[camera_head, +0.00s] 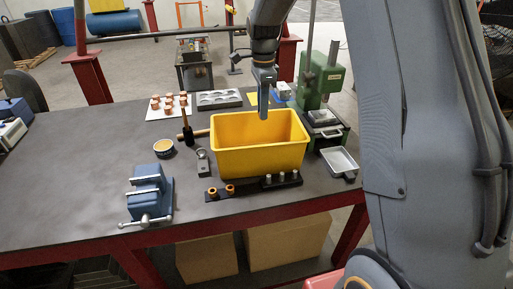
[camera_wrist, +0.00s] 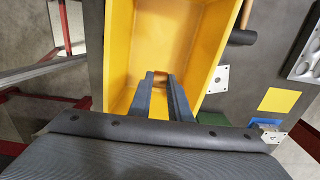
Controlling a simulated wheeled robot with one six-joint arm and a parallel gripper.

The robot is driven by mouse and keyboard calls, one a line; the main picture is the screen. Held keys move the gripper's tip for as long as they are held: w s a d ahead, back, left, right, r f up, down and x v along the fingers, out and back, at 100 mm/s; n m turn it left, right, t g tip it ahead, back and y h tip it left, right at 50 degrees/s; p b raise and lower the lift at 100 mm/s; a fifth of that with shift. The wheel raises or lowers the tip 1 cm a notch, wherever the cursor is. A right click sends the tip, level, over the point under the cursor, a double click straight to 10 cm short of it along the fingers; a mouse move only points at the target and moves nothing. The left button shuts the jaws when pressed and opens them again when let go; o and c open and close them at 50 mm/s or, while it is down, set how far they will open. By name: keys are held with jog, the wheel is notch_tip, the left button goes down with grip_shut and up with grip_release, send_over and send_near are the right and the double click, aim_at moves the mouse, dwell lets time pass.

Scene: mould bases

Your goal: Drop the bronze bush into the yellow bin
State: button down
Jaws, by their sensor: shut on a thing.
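The yellow bin (camera_head: 262,162) stands open at the middle of the dark workbench. My gripper (camera_head: 264,115) points down over the bin's opening, its fingertips near the level of the far rim. In the wrist view my gripper (camera_wrist: 161,77) is shut on a small brownish bronze bush (camera_wrist: 160,74), mostly hidden between the fingertips. The yellow bin's wall and floor (camera_wrist: 122,45) surround the fingers in that view. The held bush cannot be made out in the head view.
A black rack with bronze bushes (camera_head: 213,192) and grey pins (camera_head: 268,179) lies before the bin. A blue vise (camera_head: 150,192) stands front left, a green press (camera_head: 324,80) and a metal tray (camera_head: 340,161) at right. A mallet (camera_head: 187,128) and copper pieces are behind left.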

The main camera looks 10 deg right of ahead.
jog(key=shift+f+b, duration=0.9)
jog(key=shift+f, duration=0.75)
jog(key=c, duration=1.6)
grip_release()
jog(key=shift+o, duration=0.2)
jog(key=shift+r, duration=0.1)
jog(key=shift+r+b, duration=1.35)
jog(key=shift+r, duration=2.55)
